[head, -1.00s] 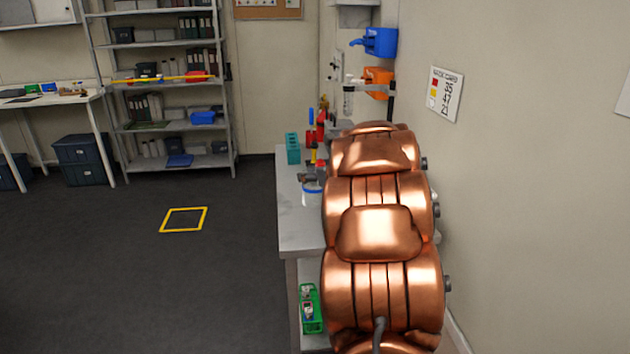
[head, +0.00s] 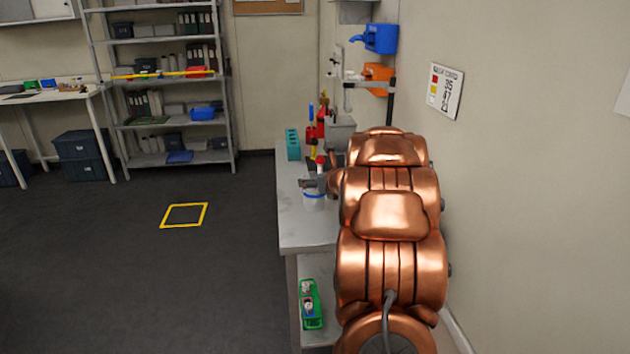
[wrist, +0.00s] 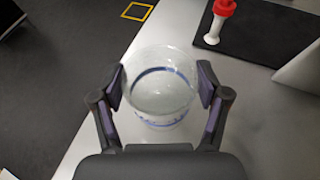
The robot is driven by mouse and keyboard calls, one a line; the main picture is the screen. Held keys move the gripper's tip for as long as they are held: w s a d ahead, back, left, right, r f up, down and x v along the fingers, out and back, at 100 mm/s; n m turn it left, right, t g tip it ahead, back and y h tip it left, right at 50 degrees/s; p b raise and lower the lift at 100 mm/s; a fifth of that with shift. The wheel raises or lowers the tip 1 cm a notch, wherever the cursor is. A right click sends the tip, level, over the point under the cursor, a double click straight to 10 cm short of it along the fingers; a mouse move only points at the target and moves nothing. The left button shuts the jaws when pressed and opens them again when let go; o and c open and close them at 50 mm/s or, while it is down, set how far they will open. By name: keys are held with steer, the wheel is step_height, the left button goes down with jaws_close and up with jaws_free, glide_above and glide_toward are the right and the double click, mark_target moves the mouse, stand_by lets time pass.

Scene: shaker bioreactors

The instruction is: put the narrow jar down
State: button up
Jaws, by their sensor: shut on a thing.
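The narrow jar is clear with a blue band; in the head view the jar (head: 314,201) is over the near part of the grey bench (head: 301,232). In the wrist view the jar (wrist: 160,102) is upright between the two dark fingers of my gripper (wrist: 160,86), which touch its sides. My gripper is shut on it. I cannot tell whether the jar's base touches the bench top. My arm hides the right part of the bench in the head view.
A white vial with a red cap (wrist: 222,14) stands on a dark mat (wrist: 262,38) beyond the jar. A teal rack (head: 292,144) stands at the bench's left edge. The bench edge is close left of the jar. A green basket (head: 311,304) is on the lower shelf.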

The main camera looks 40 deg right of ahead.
steer(key=shift+f, duration=0.15)
steer(key=o, duration=1.7)
steer(key=shift+o, duration=0.2)
steer(key=shift+r, duration=0.2)
steer(key=b+v, duration=0.1)
steer(key=v, duration=1.1)
steer(key=shift+r, duration=0.1)
